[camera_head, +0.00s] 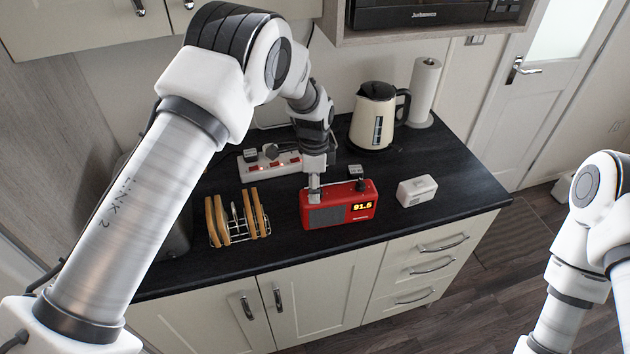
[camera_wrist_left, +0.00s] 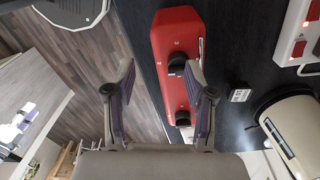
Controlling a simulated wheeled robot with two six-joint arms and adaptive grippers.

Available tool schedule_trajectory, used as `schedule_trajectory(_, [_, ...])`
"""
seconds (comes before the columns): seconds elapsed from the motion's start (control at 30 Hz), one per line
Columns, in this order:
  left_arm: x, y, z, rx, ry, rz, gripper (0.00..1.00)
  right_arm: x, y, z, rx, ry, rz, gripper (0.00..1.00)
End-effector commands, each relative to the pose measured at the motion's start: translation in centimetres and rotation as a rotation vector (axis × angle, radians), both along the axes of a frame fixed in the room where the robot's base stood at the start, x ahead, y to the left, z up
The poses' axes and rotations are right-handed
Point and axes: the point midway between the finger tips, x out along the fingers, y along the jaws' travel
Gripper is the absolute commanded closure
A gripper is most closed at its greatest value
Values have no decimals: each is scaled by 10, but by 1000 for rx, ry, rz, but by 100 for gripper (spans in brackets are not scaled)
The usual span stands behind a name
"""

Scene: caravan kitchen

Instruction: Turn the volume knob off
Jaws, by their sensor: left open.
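The red radio (camera_head: 338,212) stands on the dark worktop, with a grey speaker grille and a lit display reading 91.5. One black knob (camera_head: 362,185) shows on its top at the right. In the left wrist view two black knobs (camera_wrist_left: 178,63) show on the red top (camera_wrist_left: 166,38); I cannot tell which is the volume knob. My left gripper (camera_head: 314,196) points down at the left part of the radio's top. Its fingers (camera_wrist_left: 162,95) are spread apart, one overlapping the radio beside the knobs, the other off to its side. Whether they touch is unclear.
A toast rack (camera_head: 240,232) stands left of the radio, a white box (camera_head: 417,191) right of it. Behind are a power strip (camera_head: 262,165), a cream kettle (camera_head: 373,118) and a paper roll (camera_head: 423,90). The worktop at the far right is clear.

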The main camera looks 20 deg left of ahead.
Motion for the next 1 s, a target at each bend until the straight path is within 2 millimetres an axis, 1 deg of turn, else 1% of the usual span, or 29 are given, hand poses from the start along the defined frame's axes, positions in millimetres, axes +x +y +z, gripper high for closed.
schedule_trajectory(0.03, [1,0,-5,0,3,0,46,1,0,5,0,-1,0,60])
schedule_trajectory(0.13, [2,0,-14,-1,5,1,46,1,0,4,0,-3,0,60])
schedule_trajectory(0.3, [2,0,-16,-1,5,1,46,1,0,3,0,-4,0,60])
schedule_trajectory(0.33, [2,0,-16,-1,5,1,48,1,0,3,0,-4,0,60])
schedule_trajectory(0.37, [2,0,-16,-1,5,1,59,1,0,3,0,-3,0,60])
schedule_trajectory(0.4, [2,0,-15,0,4,1,73,1,0,3,0,-3,0,60])
schedule_trajectory(0.43, [2,0,-15,0,4,1,84,1,0,3,0,-3,0,60])
schedule_trajectory(0.47, [2,0,-15,0,4,1,89,1,0,3,0,-3,0,60])
schedule_trajectory(0.57, [2,0,-15,0,4,1,94,1,0,3,0,-2,0,60])
schedule_trajectory(0.63, [2,0,-15,0,4,1,100,1,0,3,0,-2,0,60])
schedule_trajectory(1.0, [2,0,-16,-1,5,1,100,1,0,3,0,-3,0,60])
